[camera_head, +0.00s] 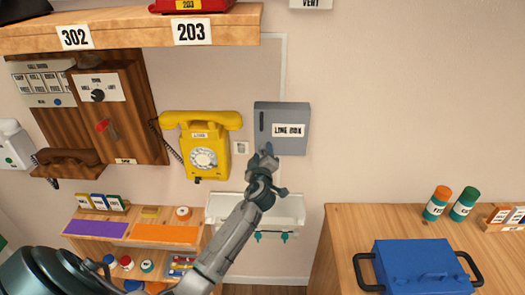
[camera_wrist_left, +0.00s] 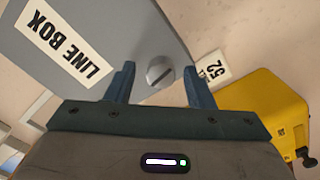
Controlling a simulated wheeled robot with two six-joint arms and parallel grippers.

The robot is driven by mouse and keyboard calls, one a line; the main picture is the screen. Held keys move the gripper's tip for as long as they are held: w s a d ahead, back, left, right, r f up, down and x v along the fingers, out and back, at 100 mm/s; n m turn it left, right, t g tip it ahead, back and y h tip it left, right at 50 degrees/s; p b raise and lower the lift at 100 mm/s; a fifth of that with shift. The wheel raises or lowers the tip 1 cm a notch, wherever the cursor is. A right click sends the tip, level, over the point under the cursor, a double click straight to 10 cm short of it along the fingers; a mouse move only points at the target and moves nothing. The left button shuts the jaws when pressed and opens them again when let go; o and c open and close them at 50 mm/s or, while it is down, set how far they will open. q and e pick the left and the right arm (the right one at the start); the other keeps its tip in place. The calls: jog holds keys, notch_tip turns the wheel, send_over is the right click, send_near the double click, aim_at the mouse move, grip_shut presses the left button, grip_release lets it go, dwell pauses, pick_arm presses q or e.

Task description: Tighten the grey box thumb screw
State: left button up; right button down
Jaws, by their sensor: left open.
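The grey line box (camera_head: 290,112) is on the wall right of the yellow phone, with a "LINE BOX" label on its front. In the left wrist view the box (camera_wrist_left: 110,20) fills the upper left. Its round thumb screw (camera_wrist_left: 160,72), with a dark slot, shows between the fingertips of my left gripper (camera_wrist_left: 158,82). The gripper is open, with one finger on each side of the screw and a gap to each. I cannot tell whether the fingers reach to the screw's depth. In the head view my left gripper (camera_head: 264,158) is at the box's lower left corner and hides the screw.
The yellow phone (camera_head: 200,145) hangs close on the left; its yellow body (camera_wrist_left: 262,115) also shows in the wrist view. A white tray (camera_head: 285,208) is below the box. A blue toolbox (camera_head: 420,268) stands on the right wooden counter. The wall right of the box is clear.

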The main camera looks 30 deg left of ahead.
pick_arm(q)
jog(key=shift+a+f, duration=0.1)
jog(key=c, duration=1)
